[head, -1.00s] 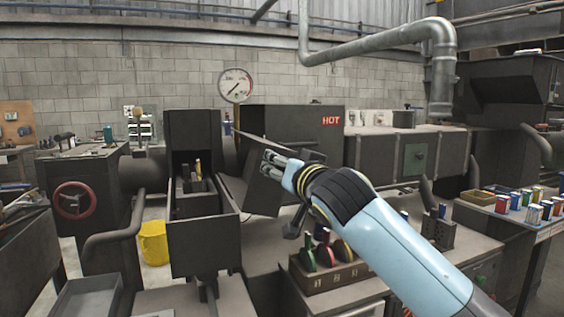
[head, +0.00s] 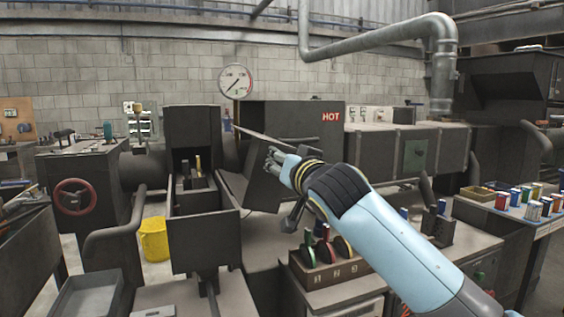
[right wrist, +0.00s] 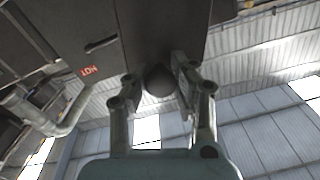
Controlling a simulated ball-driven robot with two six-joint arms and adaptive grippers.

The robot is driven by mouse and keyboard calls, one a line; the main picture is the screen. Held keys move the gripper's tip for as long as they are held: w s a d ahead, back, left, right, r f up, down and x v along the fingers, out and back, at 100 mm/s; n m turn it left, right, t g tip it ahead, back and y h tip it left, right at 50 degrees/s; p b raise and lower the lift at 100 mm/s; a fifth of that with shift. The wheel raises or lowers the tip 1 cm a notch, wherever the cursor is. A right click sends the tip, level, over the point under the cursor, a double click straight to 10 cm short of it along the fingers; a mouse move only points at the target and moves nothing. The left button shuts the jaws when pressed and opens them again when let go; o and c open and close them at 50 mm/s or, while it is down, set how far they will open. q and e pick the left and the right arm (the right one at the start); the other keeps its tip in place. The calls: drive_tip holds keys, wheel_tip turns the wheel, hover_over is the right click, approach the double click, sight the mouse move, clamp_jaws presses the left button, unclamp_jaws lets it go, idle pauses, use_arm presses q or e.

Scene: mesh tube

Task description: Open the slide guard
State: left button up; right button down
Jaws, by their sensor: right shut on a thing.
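The slide guard appears to be the dark tilted panel (head: 251,188) beside the dark box marked HOT, near the middle of the head view. In the right wrist view a dark panel (right wrist: 160,25) rises above the fingers, with a dark round knob (right wrist: 158,82) on it. My right gripper (head: 273,160) reaches the panel from the lower right. In the wrist view its two fingers (right wrist: 157,88) are shut on the knob, one on each side. In the head view the knob is hidden by the fingers. My left gripper is not in view.
The HOT box (head: 292,120) stands behind the panel. A rack of coloured discs (head: 322,262) sits below my right arm.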

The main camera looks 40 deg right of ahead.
sight(261, 151)
drive_tip(key=a+n+p, duration=0.1)
drive_tip(key=a+r+n+p, duration=0.1)
drive_tip(key=p, duration=0.1)
drive_tip(key=w+a+r+n+p, duration=0.1)
drive_tip(key=shift+a+r+n, duration=0.2)
drive_tip(key=shift+a+n, duration=0.1)
drive_tip(key=shift+a+n+p, duration=0.3)
drive_tip(key=shift+p, duration=0.05)
drive_tip(key=shift+f, duration=0.1)
drive_tip(key=c, duration=1.6)
unclamp_jaws()
drive_tip(key=o, duration=0.6)
drive_tip(key=shift+a, duration=0.1)
drive_tip(key=shift+c, duration=0.2)
drive_tip(key=shift+s, duration=0.1)
drive_tip(key=v, duration=1.2)
